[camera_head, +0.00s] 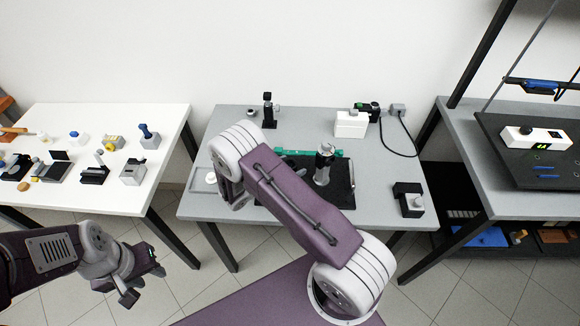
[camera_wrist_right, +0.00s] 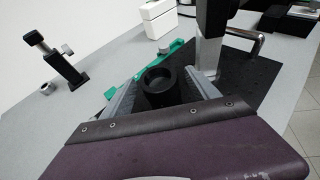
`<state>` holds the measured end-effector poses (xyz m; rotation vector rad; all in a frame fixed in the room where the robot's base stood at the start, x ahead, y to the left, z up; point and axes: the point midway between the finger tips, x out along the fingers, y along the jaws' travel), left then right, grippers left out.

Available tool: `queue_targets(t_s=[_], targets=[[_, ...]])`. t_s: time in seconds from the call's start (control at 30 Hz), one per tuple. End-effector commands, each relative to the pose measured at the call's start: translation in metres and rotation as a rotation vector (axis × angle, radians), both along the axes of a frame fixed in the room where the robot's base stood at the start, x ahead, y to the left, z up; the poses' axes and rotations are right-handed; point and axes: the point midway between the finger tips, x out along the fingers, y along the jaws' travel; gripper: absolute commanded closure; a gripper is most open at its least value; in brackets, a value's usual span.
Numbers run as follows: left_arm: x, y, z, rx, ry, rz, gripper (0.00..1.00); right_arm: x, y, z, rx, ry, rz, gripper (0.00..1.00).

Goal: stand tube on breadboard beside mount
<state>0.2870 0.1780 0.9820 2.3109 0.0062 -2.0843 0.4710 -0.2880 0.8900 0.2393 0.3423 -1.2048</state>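The black breadboard (camera_head: 340,196) lies on the middle grey table; part of it is hidden behind my right arm. The mount (camera_head: 323,165), a grey upright piece with a dark top, stands on it. In the right wrist view the mount (camera_wrist_right: 208,55) rises just right of my gripper. My right gripper (camera_wrist_right: 162,92) is shut on a black tube (camera_wrist_right: 158,80) with an open round top, which looks roughly upright. The tube's lower end is hidden, so I cannot tell whether it touches anything. My left gripper (camera_head: 140,282) is open and empty, low at the left.
A green tool (camera_head: 335,153) lies along the breadboard's back edge. A white box (camera_head: 351,124), a black post stand (camera_head: 269,110) and a dark block (camera_head: 408,200) stand on the grey table (camera_head: 385,215). A white table (camera_head: 120,206) with several parts is at the left.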

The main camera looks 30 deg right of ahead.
Motion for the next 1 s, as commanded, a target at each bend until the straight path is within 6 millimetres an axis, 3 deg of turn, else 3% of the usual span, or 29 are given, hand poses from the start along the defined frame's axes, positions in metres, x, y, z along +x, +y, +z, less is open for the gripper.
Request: queue_targets(t_s=[0.23, 0.5, 0.7, 0.9, 1.0], targets=[[0.000, 0.000, 0.002, 0.000, 0.000, 0.000, 0.64, -0.001, 0.005, 0.005, 0.000, -0.001, 0.003, 0.31], [0.000, 0.000, -0.008, 0.000, 0.000, 0.000, 0.64, -0.022, 0.064, 0.029, 0.002, -0.003, 0.006, 0.31], [0.000, 0.000, -0.011, 0.000, 0.000, 0.000, 0.64, -0.034, 0.096, 0.045, 0.001, -0.002, 0.002, 0.31], [0.000, 0.000, -0.012, 0.000, 0.000, 0.000, 0.64, -0.038, 0.105, 0.049, 0.001, 0.000, 0.000, 0.31], [0.000, 0.000, -0.011, 0.000, 0.000, 0.000, 0.64, -0.047, 0.096, 0.051, 0.043, -0.004, -0.057, 0.31]])
